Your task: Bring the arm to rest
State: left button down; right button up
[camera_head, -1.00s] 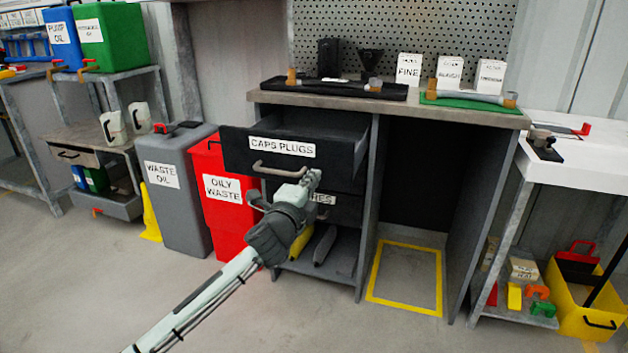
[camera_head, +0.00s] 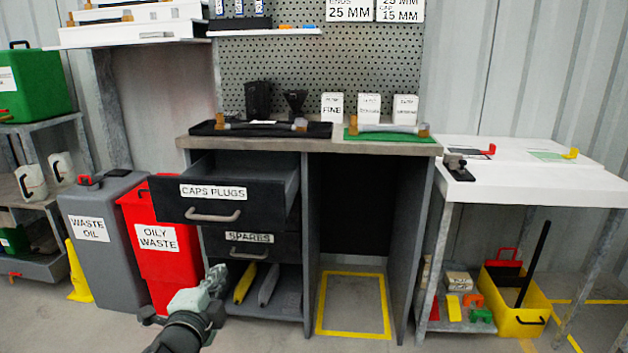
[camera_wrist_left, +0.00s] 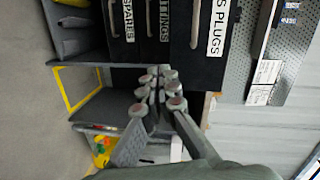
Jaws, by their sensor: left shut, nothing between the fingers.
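My left gripper (camera_head: 213,285) is low in front of the workbench, near the bottom of the head view. Its fingers are together with nothing between them, and it is apart from the drawers. In the left wrist view the fingers (camera_wrist_left: 158,92) point toward the bench, whose drawers appear turned sideways. The black drawer marked CAPS PLUGS (camera_head: 213,205) is pulled open, and it also shows in the wrist view (camera_wrist_left: 205,45). My right gripper is not in view.
A red oily waste bin (camera_head: 150,265) and a grey waste oil bin (camera_head: 98,262) stand left of the bench. A yellow floor outline (camera_head: 352,303) marks the clear bay. A white table (camera_head: 540,180) stands right, with a yellow crate (camera_head: 520,322) beneath it.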

pick_arm(q)
jog(key=s+a+f+n+g+p, duration=0.2)
jog(key=s+f+n+g, duration=0.4)
jog(key=s+f, duration=0.6)
jog(key=s+a+f+n+g+p, duration=0.2)
jog(key=s+f+n+g, duration=0.5)
jog(key=s+f, duration=0.6)
jog(key=s, duration=0.4)
jog(key=shift+s+n+y+p, duration=0.3)
jog(key=shift+s+n+p, duration=0.05)
jog(key=shift+n, duration=0.05)
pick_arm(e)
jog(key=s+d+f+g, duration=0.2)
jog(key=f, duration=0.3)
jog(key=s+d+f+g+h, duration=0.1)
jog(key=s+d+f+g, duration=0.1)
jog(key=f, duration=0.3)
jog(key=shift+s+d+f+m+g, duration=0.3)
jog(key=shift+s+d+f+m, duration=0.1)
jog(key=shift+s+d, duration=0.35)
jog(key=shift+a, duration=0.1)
